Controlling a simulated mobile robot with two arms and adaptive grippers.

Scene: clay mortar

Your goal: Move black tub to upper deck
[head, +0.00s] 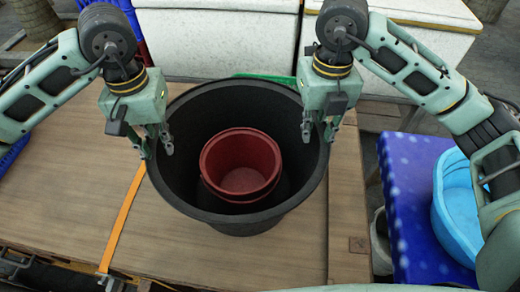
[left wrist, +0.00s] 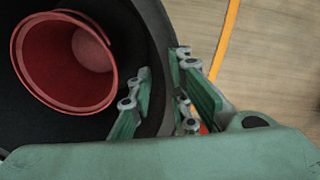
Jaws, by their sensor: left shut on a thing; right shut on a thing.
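The black tub (head: 270,215) is large and round and stands upright over the wooden deck in the head view; I cannot tell whether it touches the boards. A red bucket (head: 240,165) sits inside it. My left gripper (head: 160,147) is shut on the tub's left rim, one finger inside and one outside. In the left wrist view the tub wall (left wrist: 160,60) passes between the fingers, with the red bucket (left wrist: 65,60) beyond. My right gripper (head: 318,132) is shut on the tub's right rim. The tub's far outer side is hidden.
The wooden deck (head: 80,200) has an orange strap (head: 122,220) left of the tub. White boxes (head: 215,42) stand behind. A blue patterned surface (head: 405,190) with a light blue basin (head: 460,205) is at the right. A green object (head: 270,79) shows behind the tub.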

